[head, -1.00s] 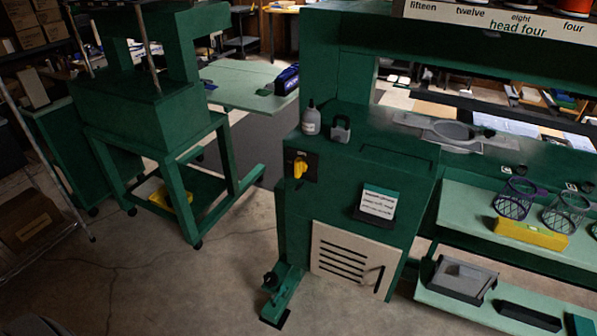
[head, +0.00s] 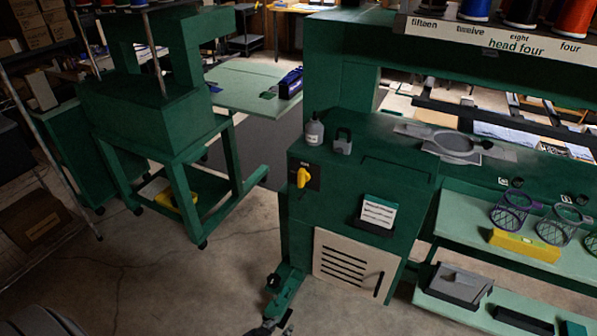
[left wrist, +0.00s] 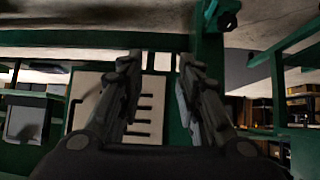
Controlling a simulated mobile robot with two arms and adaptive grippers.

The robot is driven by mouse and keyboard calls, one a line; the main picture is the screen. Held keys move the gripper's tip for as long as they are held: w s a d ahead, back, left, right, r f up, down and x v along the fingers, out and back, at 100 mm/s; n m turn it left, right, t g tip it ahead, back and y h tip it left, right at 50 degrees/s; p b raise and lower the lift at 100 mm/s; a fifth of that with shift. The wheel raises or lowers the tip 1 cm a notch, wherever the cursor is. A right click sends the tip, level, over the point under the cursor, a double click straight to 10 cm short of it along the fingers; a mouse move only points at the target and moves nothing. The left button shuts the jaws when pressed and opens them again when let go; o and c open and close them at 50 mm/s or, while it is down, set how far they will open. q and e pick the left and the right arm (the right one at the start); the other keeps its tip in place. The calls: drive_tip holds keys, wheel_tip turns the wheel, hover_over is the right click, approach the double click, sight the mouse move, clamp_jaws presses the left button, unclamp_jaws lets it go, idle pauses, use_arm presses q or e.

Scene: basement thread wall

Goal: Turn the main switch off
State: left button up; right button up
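The main switch is a yellow rotary handle (head: 303,178) on a black plate. It sits on the upper left of the front of the green machine cabinet (head: 345,200). The handle stands roughly upright; small lettering above it seems to read ON. My left gripper (head: 279,325) shows at the bottom edge of the head view, low and well below the switch, touching nothing that I can see. In the left wrist view its two fingers (left wrist: 158,90) are apart with nothing between them, facing the slotted beige panel (left wrist: 145,108). The switch is not visible there. My right gripper is not in view.
A card holder (head: 378,213) juts from the front, right of the switch. The machine's green foot (head: 285,292) sticks out low. Floor left of the cabinet is clear.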

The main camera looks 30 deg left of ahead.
use_arm(q)
drive_tip(key=w+a+r+t+p, duration=0.15)
drive_tip(key=w+r, duration=0.25)
drive_tip(key=r, duration=0.5)
drive_tip(key=w+a+r+t, duration=0.15)
drive_tip(key=w+r, duration=0.25)
drive_tip(key=r, duration=0.4)
drive_tip(key=t+p, duration=0.2)
drive_tip(key=t, duration=0.3)
approach(299, 179)
drive_tip(key=shift+n+y, duration=0.3)
drive_tip(key=w, duration=0.4)
drive_tip(key=w+p, duration=0.1)
drive_tip(key=w, duration=0.4)
drive_tip(key=shift+w+d+f, duration=0.1)
drive_tip(key=shift+w+d, duration=0.1)
drive_tip(key=shift+w, duration=0.05)
drive_tip(key=shift+s, duration=0.1)
clamp_jaws()
